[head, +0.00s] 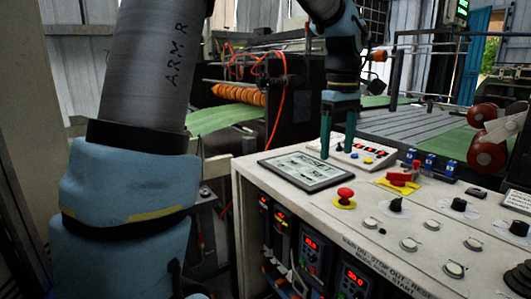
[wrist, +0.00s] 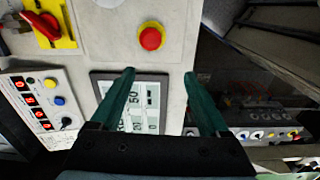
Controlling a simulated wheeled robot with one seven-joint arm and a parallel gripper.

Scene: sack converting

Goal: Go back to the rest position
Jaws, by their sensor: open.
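My gripper (head: 338,134) is above the far left part of the control console (head: 245,167), pointing down with its two teal fingers. In the wrist view my gripper (wrist: 158,74) is open, with a wide empty gap between the fingers. A flat display panel (head: 306,170) lies just below and in front of the fingers in the head view. The same display panel (wrist: 143,115) shows partly behind the left finger in the wrist view. I cannot tell whether the fingertips touch anything. My arm comes down from the top of the head view.
A red mushroom button (head: 345,194) on a yellow base stands near the display. A red rotary switch (head: 400,177) on a yellow plate, a small keypad box (head: 368,157) and several knobs and buttons cover the console. Rollers (head: 487,155) stand at the right.

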